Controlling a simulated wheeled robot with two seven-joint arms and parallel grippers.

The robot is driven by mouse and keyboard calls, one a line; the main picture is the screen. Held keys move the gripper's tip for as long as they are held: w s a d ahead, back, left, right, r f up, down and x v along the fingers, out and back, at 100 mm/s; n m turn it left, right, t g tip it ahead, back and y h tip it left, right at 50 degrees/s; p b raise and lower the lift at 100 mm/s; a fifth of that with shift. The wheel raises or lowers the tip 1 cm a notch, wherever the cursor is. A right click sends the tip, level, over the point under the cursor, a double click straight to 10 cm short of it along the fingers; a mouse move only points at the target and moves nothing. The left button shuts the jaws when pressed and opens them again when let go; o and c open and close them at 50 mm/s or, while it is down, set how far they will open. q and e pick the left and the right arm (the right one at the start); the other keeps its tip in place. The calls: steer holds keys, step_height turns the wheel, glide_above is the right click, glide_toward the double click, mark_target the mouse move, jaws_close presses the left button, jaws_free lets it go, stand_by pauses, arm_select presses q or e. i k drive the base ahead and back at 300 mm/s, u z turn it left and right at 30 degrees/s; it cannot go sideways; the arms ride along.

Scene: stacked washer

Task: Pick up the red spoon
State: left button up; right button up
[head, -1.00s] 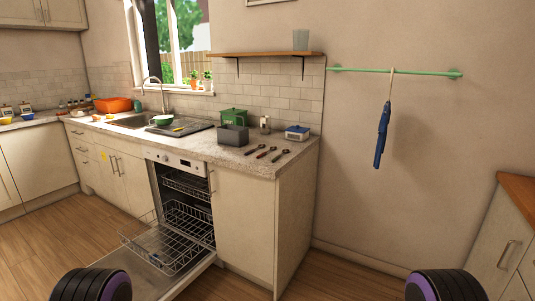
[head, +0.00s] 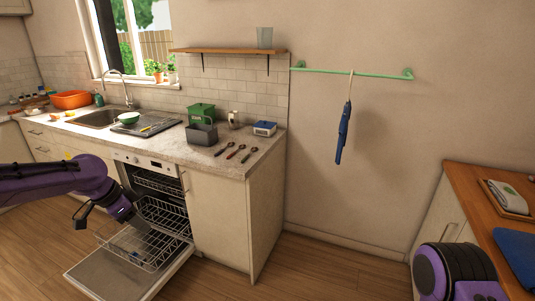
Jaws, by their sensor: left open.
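Three spoons lie side by side on the countertop near its right end. The middle one, the red spoon (head: 236,151), looks reddish-brown; the left spoon (head: 224,149) and the right spoon (head: 249,153) look darker. My left gripper (head: 106,218) is open and empty, low at the left in front of the open dishwasher. It is well to the left of the spoons and below them. Part of my right arm shows at the bottom right, but its gripper is out of the picture.
The dishwasher door (head: 120,280) hangs open with its lower rack (head: 140,245) pulled out. Behind the spoons stand a grey bin (head: 202,133), a green box (head: 201,112) and a blue-and-white container (head: 264,128). A wooden-topped cabinet (head: 470,195) stands right. The floor between is clear.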

mark_target(242, 146)
steer(key=z, duration=0.7)
steer(key=i, duration=2.8)
steer(key=u, duration=1.4)
